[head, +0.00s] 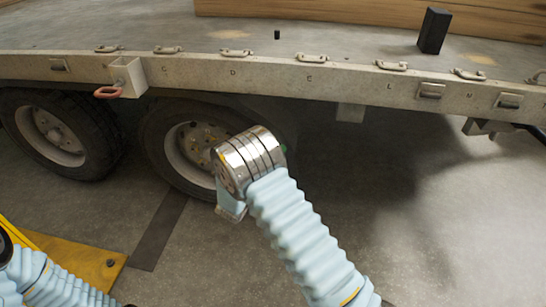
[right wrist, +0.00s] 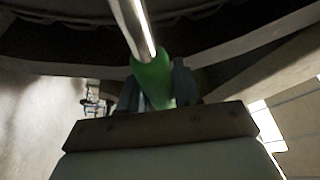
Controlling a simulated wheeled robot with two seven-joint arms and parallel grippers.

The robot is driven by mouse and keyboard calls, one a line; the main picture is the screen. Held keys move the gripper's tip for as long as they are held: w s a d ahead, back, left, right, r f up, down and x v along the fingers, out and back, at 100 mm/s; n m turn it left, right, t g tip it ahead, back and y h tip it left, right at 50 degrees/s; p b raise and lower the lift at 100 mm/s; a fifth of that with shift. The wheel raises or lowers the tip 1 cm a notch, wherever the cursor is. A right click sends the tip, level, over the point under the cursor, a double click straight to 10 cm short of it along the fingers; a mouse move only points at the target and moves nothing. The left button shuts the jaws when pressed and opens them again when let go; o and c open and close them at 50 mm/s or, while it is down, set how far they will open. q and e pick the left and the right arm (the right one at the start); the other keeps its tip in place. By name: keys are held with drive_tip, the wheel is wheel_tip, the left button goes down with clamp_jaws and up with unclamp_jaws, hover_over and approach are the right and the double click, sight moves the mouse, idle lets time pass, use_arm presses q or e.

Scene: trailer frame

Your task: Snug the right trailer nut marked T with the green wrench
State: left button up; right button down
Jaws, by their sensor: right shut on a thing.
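The green wrench (right wrist: 152,80) shows in the right wrist view, with a green handle and a bright metal shaft running up out of the frame. My right gripper (right wrist: 156,92) is shut on the green handle. The shaft's far end is out of view. In the head view my right arm reaches to the trailer's right wheel (head: 180,160), and its wrist hides the gripper and most of the wrench. I cannot make out a nut marked T. My left arm enters at the lower left of the head view, but its gripper is not visible.
The trailer bed edge (head: 225,72) with lettered rail and metal loops runs across above the wheels. A second wheel (head: 50,130) stands to the left. A black block (head: 434,30) is on the bed. A yellow plate (head: 85,262) lies at lower left. The floor at right is clear.

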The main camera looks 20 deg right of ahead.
drive_tip(key=a+r+n, duration=0.1)
drive_tip(key=w+a+r+n+p, duration=0.1)
drive_tip(key=r, duration=0.1)
drive_tip(key=shift+w+r+n+t, duration=0.2)
drive_tip(key=shift+r+n+t, duration=0.1)
drive_tip(key=shift+t, duration=0.1)
drive_tip(key=w+a+r+n, duration=0.1)
drive_tip(key=a+r+n+t, duration=0.1)
drive_tip(key=shift+w+a+r+n+p, duration=0.15)
drive_tip(key=shift+w+a+n+p, duration=0.1)
drive_tip(key=shift+w+n+p, duration=0.1)
